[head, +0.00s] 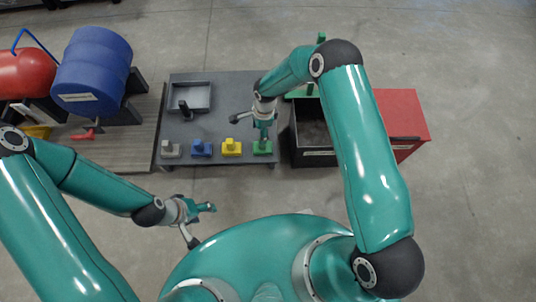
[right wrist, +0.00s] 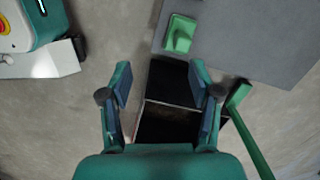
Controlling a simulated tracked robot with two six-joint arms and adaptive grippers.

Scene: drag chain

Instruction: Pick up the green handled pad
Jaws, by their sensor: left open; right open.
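The green handled pad (head: 262,147) sits upright at the right front corner of the grey table, at the end of a row of pads. My right gripper (head: 252,125) is open and empty, over the table just behind the pad in the head view. In the right wrist view the green pad (right wrist: 180,33) lies beyond the open fingers (right wrist: 162,78), apart from them, with its handle seen from above. My left gripper (head: 203,224) is open and empty, low in front of the table.
The grey table (head: 222,97) also carries a yellow pad (head: 231,147), a blue pad (head: 201,148), a grey pad (head: 170,149), a grey tray (head: 200,84) and a dark handled piece (head: 185,111). A black open box (head: 315,158) and red box (head: 402,112) stand right; a blue barrel (head: 92,67) left.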

